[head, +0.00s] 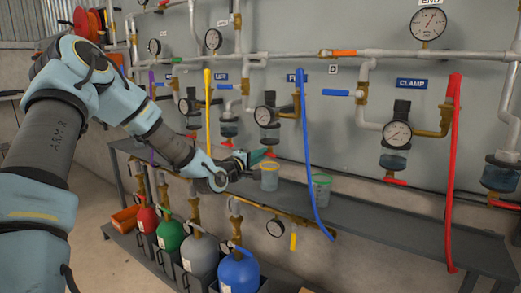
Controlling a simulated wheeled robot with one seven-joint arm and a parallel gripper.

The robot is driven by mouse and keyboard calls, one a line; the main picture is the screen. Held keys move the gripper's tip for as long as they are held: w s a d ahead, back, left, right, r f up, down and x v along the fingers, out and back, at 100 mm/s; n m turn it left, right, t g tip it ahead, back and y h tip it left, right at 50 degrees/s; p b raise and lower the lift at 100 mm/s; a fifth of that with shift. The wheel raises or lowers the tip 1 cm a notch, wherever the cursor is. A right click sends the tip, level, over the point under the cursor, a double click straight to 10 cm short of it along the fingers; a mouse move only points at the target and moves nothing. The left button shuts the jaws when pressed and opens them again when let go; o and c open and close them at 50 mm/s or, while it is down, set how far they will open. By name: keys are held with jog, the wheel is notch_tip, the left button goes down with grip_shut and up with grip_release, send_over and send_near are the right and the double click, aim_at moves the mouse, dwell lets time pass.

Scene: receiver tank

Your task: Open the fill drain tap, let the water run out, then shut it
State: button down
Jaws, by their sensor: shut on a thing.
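The FILL sign (297,77) is partly covered by a blue hose. Below and left of it are a pressure gauge (265,115) and a clear bowl with bluish water (269,133). The small red drain tap (271,154) sits under this bowl. A clear cup with a yellow rim (269,179) stands on the shelf just below. No water stream is visible.
A green-rimmed cup (320,190) stands on the grey shelf (400,220) to the right. Blue (308,150), yellow (207,115) and red (452,170) hoses hang near the panel. Several coloured bottles, including a blue one (238,272), stand below.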

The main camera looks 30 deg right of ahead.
jog(key=shift+n+p, duration=0.3)
jog(key=shift+n, duration=0.2)
jog(key=c, duration=1.2)
grip_release()
jog(key=shift+a, duration=0.1)
jog(key=v, duration=1)
jog(key=shift+s+a+p, duration=0.15)
jog(key=shift+a+p, duration=0.15)
jog(key=shift+a, duration=0.05)
